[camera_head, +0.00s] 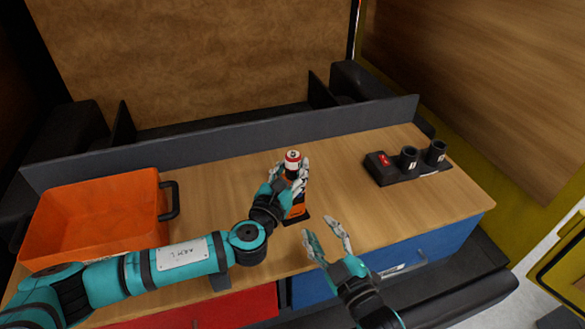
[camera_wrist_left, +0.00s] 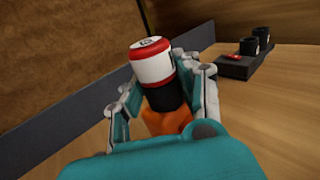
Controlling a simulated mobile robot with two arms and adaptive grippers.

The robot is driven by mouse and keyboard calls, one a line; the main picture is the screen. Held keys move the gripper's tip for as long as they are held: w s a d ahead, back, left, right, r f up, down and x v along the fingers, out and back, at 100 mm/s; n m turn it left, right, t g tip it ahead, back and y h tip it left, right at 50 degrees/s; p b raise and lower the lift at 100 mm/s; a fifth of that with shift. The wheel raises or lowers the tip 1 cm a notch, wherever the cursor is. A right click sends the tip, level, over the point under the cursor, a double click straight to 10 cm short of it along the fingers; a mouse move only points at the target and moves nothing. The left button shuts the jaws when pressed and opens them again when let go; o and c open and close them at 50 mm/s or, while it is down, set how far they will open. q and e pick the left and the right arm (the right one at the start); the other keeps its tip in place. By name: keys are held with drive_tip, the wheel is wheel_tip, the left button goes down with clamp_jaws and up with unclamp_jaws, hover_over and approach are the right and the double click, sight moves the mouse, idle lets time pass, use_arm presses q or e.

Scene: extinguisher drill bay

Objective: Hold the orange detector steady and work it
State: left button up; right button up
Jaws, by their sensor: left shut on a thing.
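The orange detector (camera_head: 297,208) stands upright near the middle of the wooden bench, with a black band and a red and white cap (camera_head: 292,160) on top. Its lower end meets a dark base on the bench. My left gripper (camera_head: 290,178) is shut around its upper body, just below the cap. In the left wrist view the cap (camera_wrist_left: 151,62) rises between the fingers, above the black band and orange body (camera_wrist_left: 166,122). My right gripper (camera_head: 328,238) is open and empty, at the bench's front edge, to the right of and nearer than the detector.
An orange bin (camera_head: 95,207) with dark handles sits on the left of the bench. A black holder (camera_head: 385,168) with two dark cups and a red part stands at the right. A low dark panel (camera_head: 230,128) runs along the back. The bench between detector and holder is clear.

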use_arm(q)
clamp_jaws()
drive_tip(key=o, duration=0.8)
unclamp_jaws()
drive_tip(key=shift+s, duration=0.1)
drive_tip(key=v, duration=1.2)
drive_tip(key=shift+f, duration=0.1)
